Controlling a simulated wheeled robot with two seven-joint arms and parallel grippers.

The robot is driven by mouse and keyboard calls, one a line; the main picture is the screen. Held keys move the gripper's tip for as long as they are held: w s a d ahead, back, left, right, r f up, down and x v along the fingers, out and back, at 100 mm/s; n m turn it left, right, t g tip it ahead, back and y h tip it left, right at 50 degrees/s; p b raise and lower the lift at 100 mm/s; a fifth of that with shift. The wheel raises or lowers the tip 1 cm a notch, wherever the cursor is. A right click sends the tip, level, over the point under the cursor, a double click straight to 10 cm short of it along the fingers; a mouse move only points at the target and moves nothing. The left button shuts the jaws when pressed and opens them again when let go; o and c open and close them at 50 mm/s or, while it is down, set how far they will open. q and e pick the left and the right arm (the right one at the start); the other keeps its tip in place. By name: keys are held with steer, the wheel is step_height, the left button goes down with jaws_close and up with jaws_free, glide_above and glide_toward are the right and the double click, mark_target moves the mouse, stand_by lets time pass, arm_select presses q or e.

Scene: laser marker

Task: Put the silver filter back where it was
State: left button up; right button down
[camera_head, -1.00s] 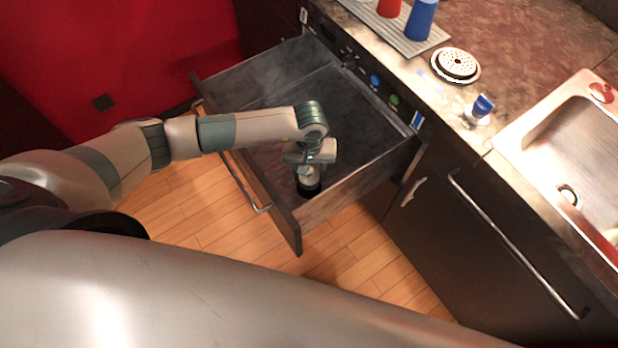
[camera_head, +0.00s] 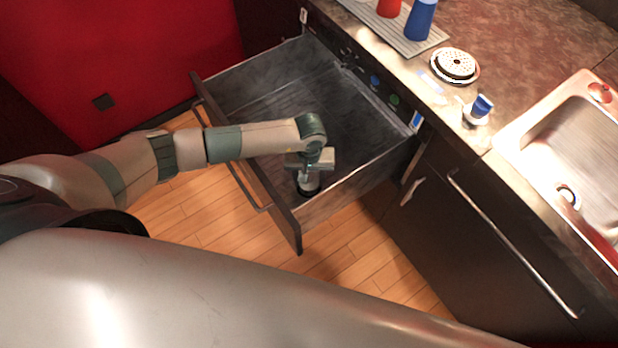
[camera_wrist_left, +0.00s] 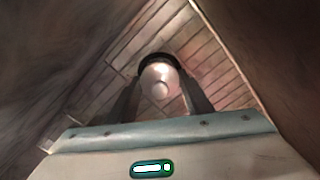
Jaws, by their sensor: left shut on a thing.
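My left gripper (camera_head: 308,182) reaches down into the open drawer (camera_head: 258,92), near its front right corner. It is shut on a silver rounded piece with a dark rim, which looks like the silver filter (camera_wrist_left: 160,82). In the left wrist view the filter sits between my two dark fingers, above the drawer's wood-look bottom. In the head view the gripper mostly hides it, and I cannot tell whether it touches the bottom. My right gripper is not in view.
The drawer is pulled out under the counter (camera_head: 520,45). On the counter are a round perforated silver disc (camera_head: 455,65), a blue-and-white item (camera_head: 478,110), a rack (camera_head: 395,35) with a red cup (camera_head: 389,8) and a blue cup (camera_head: 420,20), and a sink (camera_head: 565,140). The rest of the drawer looks empty.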

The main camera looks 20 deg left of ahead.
arm_select(q)
steer(key=o, duration=1.1)
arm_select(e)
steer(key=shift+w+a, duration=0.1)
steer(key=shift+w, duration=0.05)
arm_select(q)
steer(key=shift+r, duration=0.15)
step_height(320, 180, up, 3)
steer(key=shift+w+b, duration=0.1)
steer(key=shift+b, duration=0.25)
step_height(320, 180, up, 8)
steer(key=shift+b, duration=0.95)
steer(key=shift+r, duration=0.45)
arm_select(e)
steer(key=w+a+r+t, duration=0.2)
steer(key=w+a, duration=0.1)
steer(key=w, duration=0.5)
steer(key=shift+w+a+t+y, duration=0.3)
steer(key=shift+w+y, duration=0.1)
